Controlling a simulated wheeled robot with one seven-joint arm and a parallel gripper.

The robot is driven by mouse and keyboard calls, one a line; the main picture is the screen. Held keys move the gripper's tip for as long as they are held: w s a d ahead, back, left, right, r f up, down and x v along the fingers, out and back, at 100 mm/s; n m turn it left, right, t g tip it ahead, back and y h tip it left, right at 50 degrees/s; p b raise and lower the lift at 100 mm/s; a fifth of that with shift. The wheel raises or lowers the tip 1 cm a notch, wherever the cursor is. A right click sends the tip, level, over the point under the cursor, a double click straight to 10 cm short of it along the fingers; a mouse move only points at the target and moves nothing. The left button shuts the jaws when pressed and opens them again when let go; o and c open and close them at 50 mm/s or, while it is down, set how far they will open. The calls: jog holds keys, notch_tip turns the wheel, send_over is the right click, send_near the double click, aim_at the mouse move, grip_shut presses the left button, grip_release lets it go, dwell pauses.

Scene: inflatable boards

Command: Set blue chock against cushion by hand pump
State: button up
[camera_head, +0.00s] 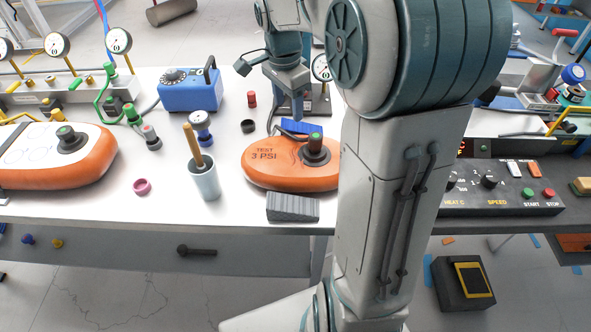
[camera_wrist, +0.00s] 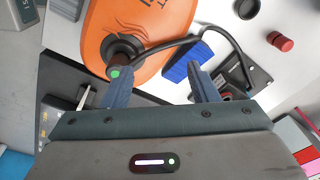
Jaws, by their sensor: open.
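The blue chock (camera_head: 302,126) is a ridged blue block just behind the right orange cushion (camera_head: 275,178), which is marked TEST 3 PSI. In the wrist view the chock (camera_wrist: 187,62) lies close to the cushion's edge (camera_wrist: 150,35); a dark hose crosses near it, and I cannot tell whether they touch. My gripper (camera_head: 296,112) is over the table beside the chock. In the wrist view my gripper (camera_wrist: 161,80) is open and empty, with the chock just beyond its right fingertip. I cannot clearly identify a hand pump.
A grey ridged wedge (camera_head: 292,207) sits at the table's front edge. A cup with a wooden handle (camera_head: 204,180), a blue-and-white fitting (camera_head: 201,127) and a blue box (camera_head: 190,92) stand to the left. Another orange-and-white cushion (camera_head: 85,165) lies far left. A red cap (camera_wrist: 281,42) is near the chock.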

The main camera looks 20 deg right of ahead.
jog(key=s+a+f+n+t, duration=0.1)
jog(key=s+a+n, duration=0.2)
jog(key=s+n, duration=0.4)
jog(key=s+a+f+n+t, duration=0.1)
jog(key=s+a+f+n, duration=0.1)
jog(key=s+n, duration=0.5)
jog(key=s+a, duration=0.1)
jog(key=s, duration=0.4)
jog(key=shift+s+n+y, duration=0.15)
jog(key=shift+n+y, duration=0.25)
jog(key=shift+c, duration=0.3)
